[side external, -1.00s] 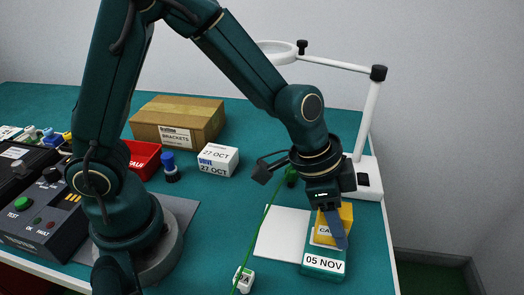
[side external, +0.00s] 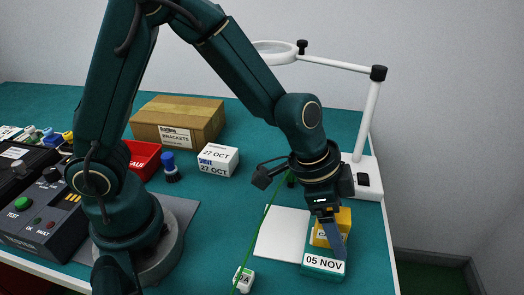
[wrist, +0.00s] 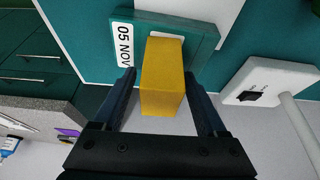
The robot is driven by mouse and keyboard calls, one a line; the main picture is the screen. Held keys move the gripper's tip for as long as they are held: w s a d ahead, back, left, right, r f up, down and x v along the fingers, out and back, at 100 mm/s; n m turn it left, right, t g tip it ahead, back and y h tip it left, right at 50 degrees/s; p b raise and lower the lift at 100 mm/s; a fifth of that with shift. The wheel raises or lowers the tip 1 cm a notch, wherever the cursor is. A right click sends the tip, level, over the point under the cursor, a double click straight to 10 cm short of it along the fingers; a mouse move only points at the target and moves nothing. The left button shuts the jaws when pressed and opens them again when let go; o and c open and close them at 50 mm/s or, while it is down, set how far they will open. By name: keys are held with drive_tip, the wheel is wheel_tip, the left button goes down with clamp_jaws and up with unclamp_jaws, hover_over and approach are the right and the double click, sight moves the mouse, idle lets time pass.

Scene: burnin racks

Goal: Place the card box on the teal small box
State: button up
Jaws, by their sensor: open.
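The card box is a small yellow box (wrist: 163,75) with a white label. It stands on the teal small box (wrist: 203,40), whose white label reads 05 NOV. In the side external view the yellow box (side external: 343,218) is partly behind a finger, and the teal box (side external: 324,274) lies under it near the table's right edge. My gripper (wrist: 163,82) is open, with one finger on each side of the yellow box. In the wrist view gaps show between the fingers and the box.
A white sheet (side external: 280,234) lies left of the teal box. The white magnifier lamp base (side external: 361,180) stands behind it. A white 27 OCT box (side external: 218,160), a cardboard brackets box (side external: 177,122) and a red bin (side external: 143,158) are farther left. A small white block (side external: 244,280) lies in front.

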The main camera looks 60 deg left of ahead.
drive_tip(key=v, duration=1.2)
drive_tip(key=s+a+n+t+y, duration=0.2)
drive_tip(key=s+a+n+y, duration=0.1)
drive_tip(key=s+a+n, duration=0.6)
drive_tip(key=shift+s+a, duration=0.35)
drive_tip(key=shift+a, duration=0.65)
